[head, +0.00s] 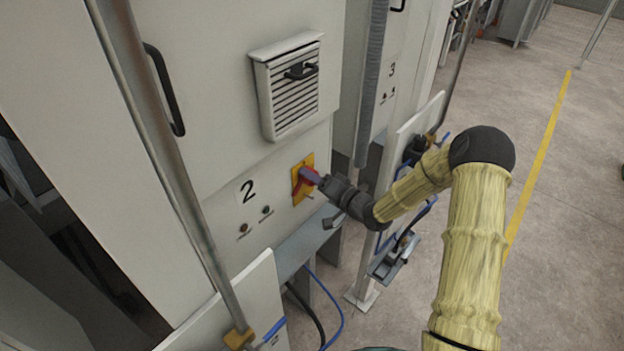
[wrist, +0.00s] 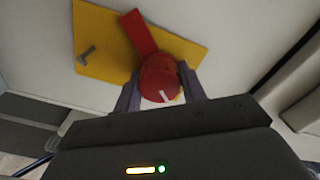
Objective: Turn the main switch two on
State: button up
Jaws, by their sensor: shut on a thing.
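Main switch two is a red rotary knob (head: 304,182) on a yellow plate (head: 297,192), set in the cabinet front to the right of the number 2 label (head: 247,191). In the wrist view the red knob (wrist: 158,76) has a white mark on its round end, and its red handle bar runs up and left across the yellow plate (wrist: 100,45). My gripper (head: 316,178) reaches it from the right. In the wrist view the two fingers of my gripper (wrist: 161,92) stand on either side of the knob and are shut on it.
A louvred vent box (head: 290,85) with a black handle is above the switch. Two small indicators (head: 255,219) sit below the label. A metal pole (head: 165,165) stands at the left. A second cabinet marked 3 (head: 391,72) is behind. Open floor (head: 580,200) lies at the right.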

jog(key=m, duration=0.5)
jog(key=shift+d+m, duration=0.1)
jog(key=shift+m, duration=0.3)
jog(key=shift+f+m, duration=0.1)
jog(key=shift+m, duration=1.7)
jog(key=o, duration=1)
jog(key=b+v, duration=0.5)
jog(key=v, duration=1.2)
jog(key=shift+s+d, duration=0.15)
jog(key=shift+f, duration=0.1)
